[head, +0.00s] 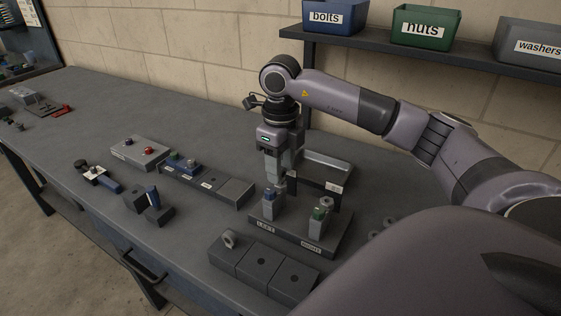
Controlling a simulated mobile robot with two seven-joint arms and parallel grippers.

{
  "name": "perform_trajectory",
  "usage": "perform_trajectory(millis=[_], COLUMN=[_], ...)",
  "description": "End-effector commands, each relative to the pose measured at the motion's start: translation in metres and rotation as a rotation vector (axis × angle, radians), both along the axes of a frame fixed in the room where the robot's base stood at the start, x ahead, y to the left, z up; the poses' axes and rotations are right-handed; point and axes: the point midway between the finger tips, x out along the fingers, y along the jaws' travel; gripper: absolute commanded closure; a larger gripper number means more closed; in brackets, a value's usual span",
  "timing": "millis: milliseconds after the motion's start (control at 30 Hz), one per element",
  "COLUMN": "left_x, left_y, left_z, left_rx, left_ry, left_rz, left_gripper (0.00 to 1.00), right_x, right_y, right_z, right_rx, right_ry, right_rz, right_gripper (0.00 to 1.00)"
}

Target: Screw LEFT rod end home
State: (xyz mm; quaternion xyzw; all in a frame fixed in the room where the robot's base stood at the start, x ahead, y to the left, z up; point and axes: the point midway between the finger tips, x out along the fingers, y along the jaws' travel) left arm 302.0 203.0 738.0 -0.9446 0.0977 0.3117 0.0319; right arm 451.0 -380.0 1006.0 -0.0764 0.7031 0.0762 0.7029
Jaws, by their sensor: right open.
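A dark fixture plate (290,237) carries two upright grey posts with labels LEFT and RIGHT at its front edge. The left post (269,208) has a blue top, and the right post (317,228) has a green top. My right gripper (281,182) points down at the left post, its fingertips close above or behind the blue top; contact cannot be told. It is open. No rod end can be made out on the left post. A ring-shaped rod end (229,239) stands in a dark holder block (262,263) in front of the plate. My left gripper is not in view.
A crossbar with a white tag (333,188) stands behind the posts, near a grey tray (325,170). Small grey rings (388,222) lie to the right. A grey box with knobs (140,152) and a long rack (218,187) stand left. The bench's left part has free room.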

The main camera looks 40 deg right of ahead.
Motion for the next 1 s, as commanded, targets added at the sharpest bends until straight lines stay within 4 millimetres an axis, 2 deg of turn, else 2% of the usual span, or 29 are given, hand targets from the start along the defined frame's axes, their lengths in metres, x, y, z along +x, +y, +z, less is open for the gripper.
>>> perform_trajectory(millis=[267,300,400,567,1000], left_x=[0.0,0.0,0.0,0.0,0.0], left_y=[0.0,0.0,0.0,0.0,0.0], left_z=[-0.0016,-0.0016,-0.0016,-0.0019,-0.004], left_rx=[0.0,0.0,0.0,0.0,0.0], left_ry=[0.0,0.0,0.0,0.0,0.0], left_rz=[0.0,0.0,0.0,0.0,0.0], left_gripper=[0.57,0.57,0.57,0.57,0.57], right_x=[-0.0001,-0.0001,0.0,0.0,0.0002], right_y=[-0.0002,-0.0002,-0.0002,-0.0002,0.0], right_z=[-0.0027,-0.0027,-0.0026,-0.0026,-0.0023], right_rx=[0.0,0.0,0.0,0.0,0.001], right_ry=[0.0,0.0,0.0,-0.001,-0.002], right_rz=[0.0,0.0,0.0,0.02,0.431], right_gripper=[0.58,0.71,1.0,1.0,1.0])
